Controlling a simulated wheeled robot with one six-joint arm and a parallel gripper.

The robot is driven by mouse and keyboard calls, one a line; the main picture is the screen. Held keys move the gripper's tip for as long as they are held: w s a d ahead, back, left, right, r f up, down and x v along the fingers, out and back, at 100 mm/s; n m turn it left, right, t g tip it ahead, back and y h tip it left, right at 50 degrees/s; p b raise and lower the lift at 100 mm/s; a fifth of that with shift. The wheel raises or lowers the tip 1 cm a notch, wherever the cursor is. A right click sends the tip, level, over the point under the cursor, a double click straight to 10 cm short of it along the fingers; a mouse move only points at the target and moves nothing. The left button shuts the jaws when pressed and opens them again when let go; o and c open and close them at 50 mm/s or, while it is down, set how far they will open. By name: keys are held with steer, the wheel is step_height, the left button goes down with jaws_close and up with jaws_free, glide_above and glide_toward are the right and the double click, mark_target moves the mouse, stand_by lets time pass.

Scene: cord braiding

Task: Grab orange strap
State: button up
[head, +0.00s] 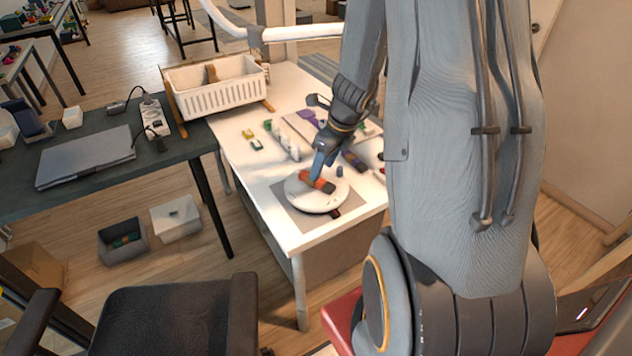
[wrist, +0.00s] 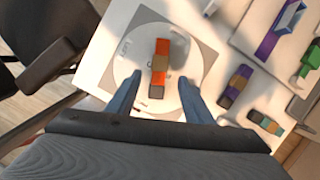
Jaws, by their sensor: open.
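The orange strap (wrist: 162,47) is a short orange piece with a brown band across its middle and a dark lower end. It lies on a white round disc (wrist: 207,58), which also shows in the head view (head: 303,203). In the head view the orange strap (head: 326,187) is partly behind my gripper (head: 318,172). In the wrist view my gripper (wrist: 160,78) is open, with one blue finger on either side of the strap and a gap on each side. Whether the fingertips are at the strap's height is hard to tell.
The disc sits on a grey mat (head: 284,205) on the white table (head: 247,171). Right of it in the wrist view lie a purple-and-brown piece (wrist: 236,84) and a multicoloured piece (wrist: 265,122). A white basket (head: 215,90) stands at the back left.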

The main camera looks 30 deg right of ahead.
mark_target(321, 184)
steer(key=x, duration=0.5)
steer(key=shift+w+a+b, duration=0.1)
steer(key=shift+b, duration=0.2)
jaws_close()
steer(key=shift+r, duration=0.15)
